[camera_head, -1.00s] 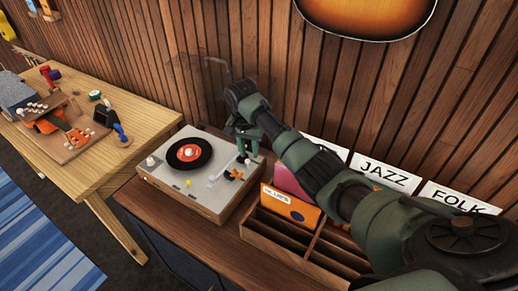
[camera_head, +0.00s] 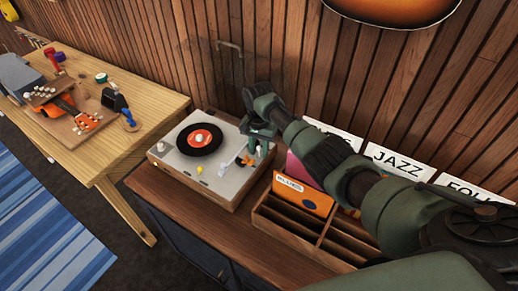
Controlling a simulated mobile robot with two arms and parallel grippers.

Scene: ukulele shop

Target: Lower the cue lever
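The turntable (camera_head: 222,187) is a pale, wood-sided box on the brown cabinet, with a black record (camera_head: 200,139) that has an orange-red label. A pale tonearm part (camera_head: 222,170) lies at the deck's front right. A small orange piece (camera_head: 246,160) stands near the right edge; I cannot tell whether it is the cue lever. My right gripper (camera_head: 257,151) points down over the deck's right side, just behind the orange piece. Contact and the gap between its fingers are unclear at this size. My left gripper is out of view.
A wooden record crate (camera_head: 290,237) with a blues divider (camera_head: 300,198) stands right of the turntable, under my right arm. A clear raised lid (camera_head: 229,62) stands behind the deck. A workbench (camera_head: 150,112) with ukulele parts is at the left.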

